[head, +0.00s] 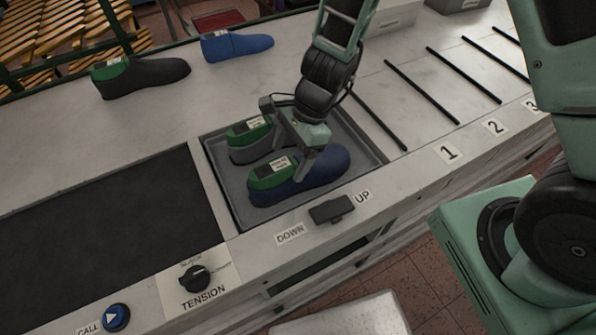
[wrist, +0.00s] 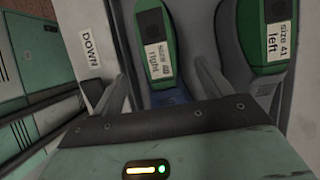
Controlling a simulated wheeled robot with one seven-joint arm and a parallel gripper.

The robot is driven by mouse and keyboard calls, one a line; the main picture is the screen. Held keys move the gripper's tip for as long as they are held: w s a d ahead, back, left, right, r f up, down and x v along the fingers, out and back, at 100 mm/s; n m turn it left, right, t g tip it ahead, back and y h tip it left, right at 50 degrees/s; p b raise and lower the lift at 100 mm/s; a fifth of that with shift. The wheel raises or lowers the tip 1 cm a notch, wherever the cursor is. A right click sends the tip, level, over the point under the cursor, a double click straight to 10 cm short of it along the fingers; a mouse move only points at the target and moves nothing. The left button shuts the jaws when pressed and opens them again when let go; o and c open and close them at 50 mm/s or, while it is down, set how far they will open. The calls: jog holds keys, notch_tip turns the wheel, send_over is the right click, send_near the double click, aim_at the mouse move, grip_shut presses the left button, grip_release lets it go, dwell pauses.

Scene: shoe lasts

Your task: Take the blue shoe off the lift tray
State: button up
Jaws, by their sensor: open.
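The blue shoe (head: 318,172), with a green top and a white label, lies in the front of the grey lift tray (head: 228,196). In the wrist view the blue shoe (wrist: 168,97) has a label that seems to read "size 40 right". My gripper (head: 303,168) is over the blue shoe's middle. In the wrist view my open gripper (wrist: 162,82) has one finger to either side of it. I cannot tell whether the fingers touch it. Part of its body is hidden by my gripper.
A grey shoe (head: 243,153) with a green top, labelled "size 41 left", lies close behind it in the tray. A dark shoe (head: 152,77) and another blue shoe (head: 238,45) stand on the back counter. A DOWN/UP switch (head: 331,209) is at the tray's front. Black bars (head: 422,91) divide numbered bays at right.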

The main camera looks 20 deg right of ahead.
aim_at(285, 170)
jog(key=x, duration=0.5)
jog(key=shift+w+d+f, duration=0.1)
jog(key=shift+d+f, duration=0.1)
jog(key=shift+d, duration=0.05)
jog(key=shift+r, duration=0.1)
grip_shut()
